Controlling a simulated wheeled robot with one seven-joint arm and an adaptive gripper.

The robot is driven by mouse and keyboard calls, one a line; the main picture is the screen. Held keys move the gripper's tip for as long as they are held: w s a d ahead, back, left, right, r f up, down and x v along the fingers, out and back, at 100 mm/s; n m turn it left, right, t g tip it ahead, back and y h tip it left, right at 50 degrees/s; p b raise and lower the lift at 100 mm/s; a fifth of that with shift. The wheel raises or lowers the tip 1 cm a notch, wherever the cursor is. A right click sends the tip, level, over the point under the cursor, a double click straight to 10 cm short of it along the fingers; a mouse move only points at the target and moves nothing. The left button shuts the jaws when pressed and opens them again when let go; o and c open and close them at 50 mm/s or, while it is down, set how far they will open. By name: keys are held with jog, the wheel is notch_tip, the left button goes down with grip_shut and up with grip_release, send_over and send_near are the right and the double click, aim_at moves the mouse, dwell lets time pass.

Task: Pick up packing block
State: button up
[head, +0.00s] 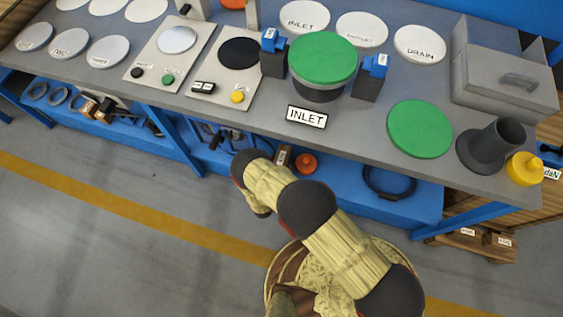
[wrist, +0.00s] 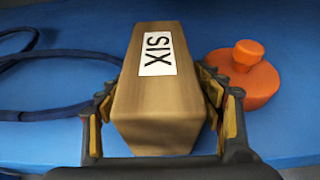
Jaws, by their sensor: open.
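The packing block (wrist: 150,105) is a wooden block with a white label of dark letters, which appears turned around in the wrist view. It lies on a blue surface. My gripper (wrist: 159,80) is open with one finger on each side of the block. Both fingers are very close to its sides; I cannot tell whether they touch. In the head view, a small labelled wooden block (head: 283,156) shows on the blue lower shelf, partly behind my arm. My gripper's fingers cannot be made out there.
An orange knobbed piece (wrist: 244,75) lies close to the right finger. A dark blue cable (wrist: 60,55) lies at left. The grey bench top (head: 355,135) overhangs the shelf, carrying a green-lidded shell (head: 323,57), discs and a grey box (head: 500,85).

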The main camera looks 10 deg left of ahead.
jog(key=shift+c, duration=0.5)
jog(key=c, duration=1.5)
jog(key=shift+r, duration=0.1)
